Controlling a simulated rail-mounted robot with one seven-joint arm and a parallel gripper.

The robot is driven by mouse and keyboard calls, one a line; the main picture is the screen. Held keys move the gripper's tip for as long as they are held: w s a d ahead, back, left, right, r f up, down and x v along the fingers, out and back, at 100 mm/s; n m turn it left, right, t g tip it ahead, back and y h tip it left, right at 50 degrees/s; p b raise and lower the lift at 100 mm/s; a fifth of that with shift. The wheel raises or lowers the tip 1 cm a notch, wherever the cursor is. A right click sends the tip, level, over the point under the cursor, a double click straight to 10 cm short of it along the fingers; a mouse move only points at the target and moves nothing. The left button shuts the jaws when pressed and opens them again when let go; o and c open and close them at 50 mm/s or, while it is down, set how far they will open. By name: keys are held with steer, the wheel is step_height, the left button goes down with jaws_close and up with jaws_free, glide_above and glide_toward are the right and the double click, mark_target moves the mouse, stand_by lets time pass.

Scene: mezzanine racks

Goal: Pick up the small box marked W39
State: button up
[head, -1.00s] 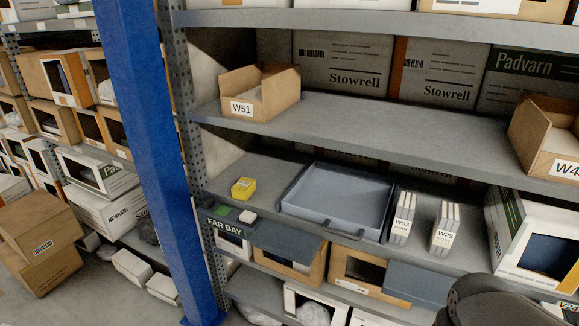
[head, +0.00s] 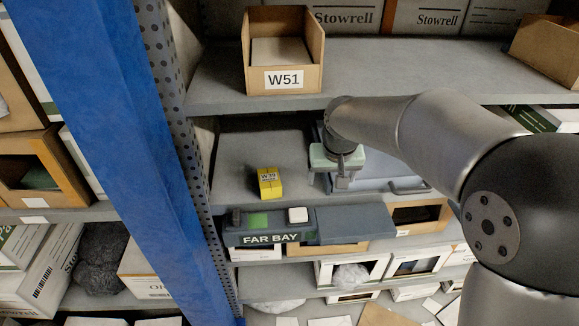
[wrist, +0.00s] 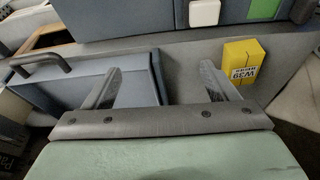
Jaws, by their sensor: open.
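The small yellow box marked W39 (head: 270,182) stands on the grey middle shelf, left of the grey-blue tray, in the head view. In the wrist view the W39 box (wrist: 241,62) is at the upper right, label readable. My gripper (head: 337,182) is above the shelf at the tray's left part, to the right of the box and apart from it. In the wrist view my gripper (wrist: 160,80) shows two separated fingers with nothing between them. The fingers are over the tray's edge and the bare shelf.
The grey-blue tray (head: 378,184) with a handle lies right of the box. A FAR BAY panel (head: 270,239) with a green patch and a white block is at the shelf's front. Above is a shelf (head: 400,62) with an open W51 box (head: 283,79). A blue post (head: 95,120) stands left.

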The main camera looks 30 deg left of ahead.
steer(key=n+y, duration=0.1)
steer(key=n, duration=0.1)
glide_above(269, 178)
steer(key=s+d, duration=0.2)
step_height(269, 178, down, 4)
steer(key=shift+w+r, duration=0.1)
steer(key=shift+w, duration=0.05)
steer(key=x, duration=0.4)
steer(key=p+x, duration=0.1)
steer(key=x, duration=0.2)
steer(key=shift+w+a, duration=0.1)
steer(key=shift+a, duration=0.25)
steer(key=c, duration=1.1)
